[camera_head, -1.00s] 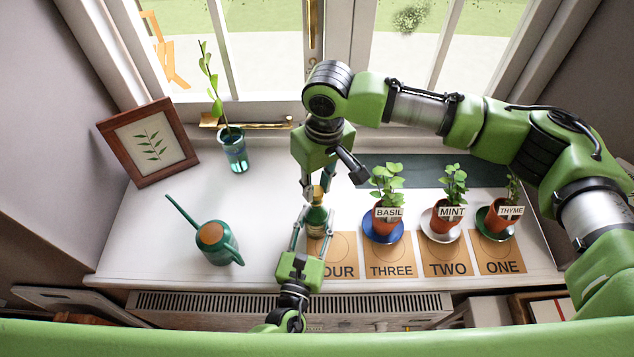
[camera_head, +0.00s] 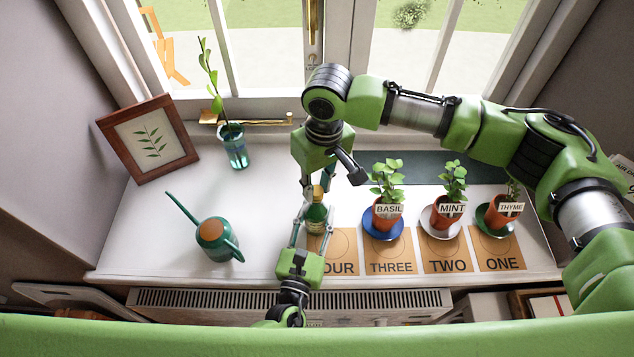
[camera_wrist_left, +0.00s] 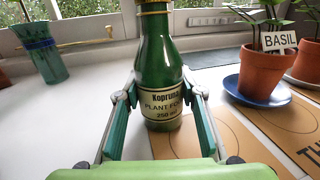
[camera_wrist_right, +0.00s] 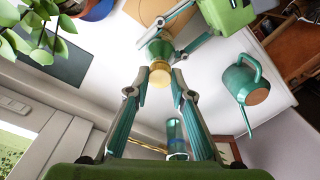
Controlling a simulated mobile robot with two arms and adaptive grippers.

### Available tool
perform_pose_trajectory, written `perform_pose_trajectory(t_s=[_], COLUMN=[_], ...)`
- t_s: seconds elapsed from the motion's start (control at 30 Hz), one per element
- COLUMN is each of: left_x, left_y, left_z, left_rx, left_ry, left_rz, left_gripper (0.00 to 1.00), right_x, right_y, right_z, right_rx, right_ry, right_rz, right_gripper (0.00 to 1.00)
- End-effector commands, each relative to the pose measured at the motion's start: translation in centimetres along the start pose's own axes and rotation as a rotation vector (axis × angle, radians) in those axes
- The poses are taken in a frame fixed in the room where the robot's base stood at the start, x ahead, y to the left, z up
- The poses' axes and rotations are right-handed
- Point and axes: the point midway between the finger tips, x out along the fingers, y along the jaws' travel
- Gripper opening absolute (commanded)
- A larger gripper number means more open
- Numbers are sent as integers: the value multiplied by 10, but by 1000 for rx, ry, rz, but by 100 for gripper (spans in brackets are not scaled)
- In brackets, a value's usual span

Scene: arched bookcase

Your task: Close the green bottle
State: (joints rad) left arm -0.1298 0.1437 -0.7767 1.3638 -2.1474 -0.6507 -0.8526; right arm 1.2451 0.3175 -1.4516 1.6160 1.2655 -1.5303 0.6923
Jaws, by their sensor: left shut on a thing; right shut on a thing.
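The green bottle (camera_head: 316,214) stands upright at the front of the white sill, by the card ending in "OUR". Its label reads "PLANT FOOD" in the left wrist view (camera_wrist_left: 160,75). My left gripper (camera_head: 313,222) is shut around the bottle's body from the front. A gold cap (camera_wrist_right: 160,74) sits at the top of the bottle's neck. My right gripper (camera_wrist_right: 160,82) comes from above and is shut on the cap. In the head view the right hand partly hides the cap; I cannot tell how tight it sits.
Potted basil (camera_head: 387,212), mint (camera_head: 447,210) and thyme (camera_head: 503,208) stand to the right on saucers and cards. A green watering can (camera_head: 213,240) is at left, with a glass holding a sprig (camera_head: 233,148) and a picture frame (camera_head: 148,142) behind.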

Motion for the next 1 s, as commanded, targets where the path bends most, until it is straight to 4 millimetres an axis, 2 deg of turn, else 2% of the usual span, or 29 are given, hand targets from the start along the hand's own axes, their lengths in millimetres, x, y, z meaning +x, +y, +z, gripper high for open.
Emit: perform_pose_trajectory(t_s=[0.17,0.37,1.0], left_x=[0,0,0], left_y=[0,0,0], left_z=[0,0,0], left_rx=[0,0,0], left_ry=[-1,-1,0], left_rz=[0,0,0], left_gripper=[0,0,0], right_x=[0,1,1], right_y=[-2,-4,-3], right_z=[0,-1,-5], right_rx=[203,575,1916], right_ry=[-2,-3,-3], right_rz=[23,67,232], right_gripper=[15,15,15])
